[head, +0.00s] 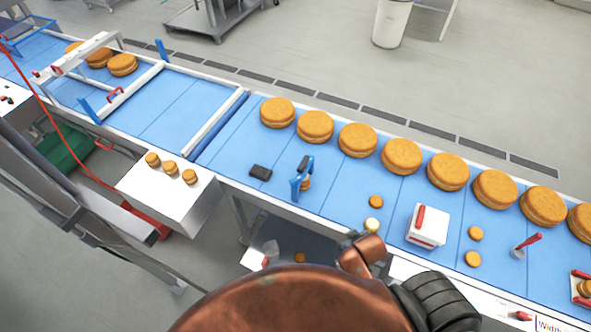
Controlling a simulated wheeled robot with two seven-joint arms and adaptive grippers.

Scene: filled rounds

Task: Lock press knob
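I cannot tell for sure which part is the press knob. A white frame (150,72) spans the blue conveyor at the upper left, with red handles (115,96) and blue levers on it. A white box (427,231) with a red handle (419,217) stands on the belt at the right. A small blue bracket (296,185) stands upright mid-belt. Neither gripper shows. A copper-coloured link of mine and a black ribbed part fill the bottom middle and hide some of the conveyor's near edge.
Large filled rounds (358,140) line the belt's far side. Smaller rounds (473,259), a black block (260,173) and a red-handled tool (518,252) lie nearer. A white side box (176,198) carries 3 small rounds. A red cable hangs at left. The belt's left-middle is clear.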

